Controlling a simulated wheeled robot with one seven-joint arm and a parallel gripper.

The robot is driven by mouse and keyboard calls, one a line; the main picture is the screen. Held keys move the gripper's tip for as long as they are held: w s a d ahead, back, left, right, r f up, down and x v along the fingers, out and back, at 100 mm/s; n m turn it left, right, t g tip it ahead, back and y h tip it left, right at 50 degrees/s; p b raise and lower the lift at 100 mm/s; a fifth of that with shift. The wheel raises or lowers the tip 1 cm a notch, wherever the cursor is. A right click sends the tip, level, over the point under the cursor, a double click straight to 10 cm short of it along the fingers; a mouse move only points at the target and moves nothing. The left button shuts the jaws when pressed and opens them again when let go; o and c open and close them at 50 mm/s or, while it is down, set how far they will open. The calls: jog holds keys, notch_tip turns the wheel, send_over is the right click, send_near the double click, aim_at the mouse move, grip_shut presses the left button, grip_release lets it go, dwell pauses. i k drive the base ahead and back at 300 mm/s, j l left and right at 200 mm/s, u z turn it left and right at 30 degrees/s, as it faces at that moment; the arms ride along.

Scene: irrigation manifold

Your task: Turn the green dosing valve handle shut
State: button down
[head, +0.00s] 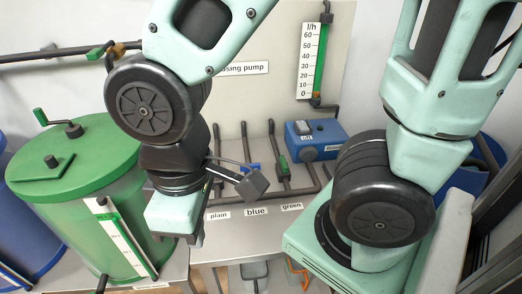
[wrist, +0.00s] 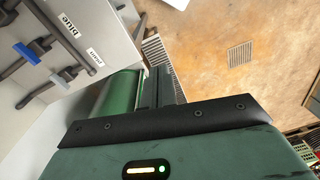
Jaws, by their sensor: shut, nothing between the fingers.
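The green dosing valve handle (head: 283,164) shows in the head view on the pipe above the "green" label (head: 291,207); it looks roughly in line with that pipe. It is not in the wrist view. My gripper (head: 196,239) hangs left of the valves, in front of the green tank's right side, well apart from the green handle. In the wrist view its dark fingers (wrist: 158,88) are together and hold nothing. The blue valve handle (head: 251,168) sits between my gripper and the green handle; it also shows in the wrist view (wrist: 26,52).
A green tank (head: 85,160) with a lid stands at the left, close to my gripper. A blue pump box (head: 316,140) is right of the green handle. A gauge (head: 312,62) hangs above it. Pipes stand up along the manifold. Tan floor (wrist: 235,50) lies open below.

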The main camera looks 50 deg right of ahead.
aim_at(285, 166)
jog(key=k+j+z, duration=0.1)
jog(key=z, duration=0.2)
jog(key=k+j+z, duration=0.1)
jog(key=z, duration=0.25)
jog(key=i+l+z, duration=0.1)
jog(key=z, duration=0.2)
jog(key=l, duration=0.1)
